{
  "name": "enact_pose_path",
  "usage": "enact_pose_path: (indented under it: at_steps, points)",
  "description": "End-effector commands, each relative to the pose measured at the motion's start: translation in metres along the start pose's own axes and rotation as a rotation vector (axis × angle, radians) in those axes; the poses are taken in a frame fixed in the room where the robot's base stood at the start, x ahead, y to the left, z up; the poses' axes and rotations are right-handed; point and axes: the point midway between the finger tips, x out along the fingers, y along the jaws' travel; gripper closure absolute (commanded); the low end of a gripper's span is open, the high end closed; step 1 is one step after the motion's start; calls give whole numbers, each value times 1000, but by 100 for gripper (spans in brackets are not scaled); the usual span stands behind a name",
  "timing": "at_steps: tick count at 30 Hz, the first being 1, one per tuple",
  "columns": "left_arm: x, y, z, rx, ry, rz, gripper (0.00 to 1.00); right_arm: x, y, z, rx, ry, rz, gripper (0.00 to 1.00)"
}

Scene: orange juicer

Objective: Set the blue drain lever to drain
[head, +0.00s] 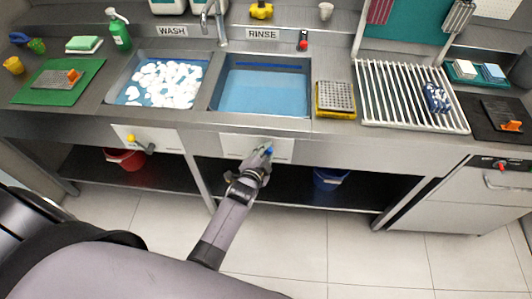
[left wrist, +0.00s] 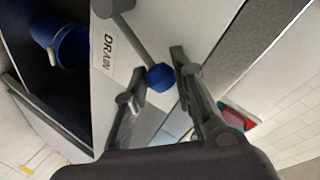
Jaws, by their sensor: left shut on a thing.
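The blue drain lever (head: 269,152) is on the white panel (head: 282,154) at the front of the counter, under the rinse basin (head: 262,88). Its round blue knob (left wrist: 160,77) and grey rod show in the left wrist view, with the rod running up and left to its pivot. A label reading DRAIN (left wrist: 107,47) is on the panel beside the rod. My left gripper (head: 264,151) is shut on the lever, its two fingers (left wrist: 152,79) on either side of the knob. The gripper hides part of the lever in the head view. My right gripper is not in view.
A yellow-knobbed lever (head: 131,138) is on the panel under the wash basin (head: 124,84). A blue bucket (head: 328,180) and a red bucket (head: 124,160) stand on the low shelf. A counter leg (head: 199,180) is left of my arm. The floor in front is clear.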

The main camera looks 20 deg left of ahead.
Motion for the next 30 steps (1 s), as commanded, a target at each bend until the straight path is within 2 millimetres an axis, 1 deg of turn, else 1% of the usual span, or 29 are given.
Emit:
enact_pose_path:
  at_steps: [4, 5, 13, 23, 26, 30]
  points:
    - [0, 0, 0, 4, 1, 1, 100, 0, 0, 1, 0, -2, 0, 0]
    - [0, 0, 0, 4, 1, 1, 74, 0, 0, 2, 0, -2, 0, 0]
    - [0, 0, 0, 1, 0, 1, 56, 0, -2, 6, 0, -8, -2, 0]
    - [-1, 1, 0, 1, 0, 1, 55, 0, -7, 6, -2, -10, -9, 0]
    - [-8, 1, 1, 1, -1, 1, 55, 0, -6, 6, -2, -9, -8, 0]
    - [-28, 1, 1, 2, -1, 1, 55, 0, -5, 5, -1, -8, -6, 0]
